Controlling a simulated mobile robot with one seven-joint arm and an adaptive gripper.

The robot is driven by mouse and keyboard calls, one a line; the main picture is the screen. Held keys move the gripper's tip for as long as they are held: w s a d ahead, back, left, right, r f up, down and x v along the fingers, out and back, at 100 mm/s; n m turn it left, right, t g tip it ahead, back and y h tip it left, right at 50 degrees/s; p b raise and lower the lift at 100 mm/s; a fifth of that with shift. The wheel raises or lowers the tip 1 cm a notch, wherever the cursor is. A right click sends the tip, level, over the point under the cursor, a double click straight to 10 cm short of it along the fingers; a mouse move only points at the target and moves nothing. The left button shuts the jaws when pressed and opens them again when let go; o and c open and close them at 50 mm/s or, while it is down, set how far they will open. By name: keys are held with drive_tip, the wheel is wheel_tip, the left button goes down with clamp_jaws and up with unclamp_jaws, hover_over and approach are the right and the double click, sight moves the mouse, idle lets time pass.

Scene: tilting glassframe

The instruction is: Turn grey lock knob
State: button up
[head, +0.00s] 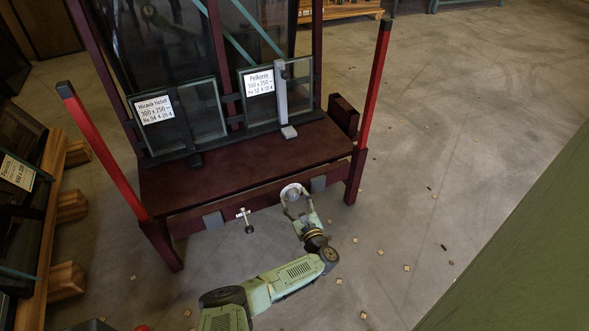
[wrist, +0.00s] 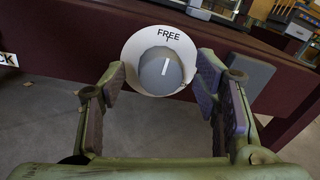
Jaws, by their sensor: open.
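The grey lock knob (wrist: 161,72) has a white pointer line, near upright, and sits on a white disc (wrist: 135,48) marked "FREE" above it. The disc is on the front of the dark red frame base. My gripper (wrist: 162,85) is open, with one finger on each side of the knob's lower part in the wrist view. Gaps show between the fingers and the knob; I cannot tell how deep the fingers reach. In the head view my gripper (head: 297,209) is at the white disc (head: 292,190), and the knob is hard to make out.
The dark red frame (head: 250,165) holds glass panes with labels and has bright red posts (head: 375,80) at both sides. A green surface (head: 530,240) fills the right edge.

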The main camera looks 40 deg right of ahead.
drive_tip(key=shift+w+d, duration=0.15)
drive_tip(key=shift+w, duration=0.3)
drive_tip(key=c, duration=1.1)
drive_tip(key=shift+c, duration=0.2)
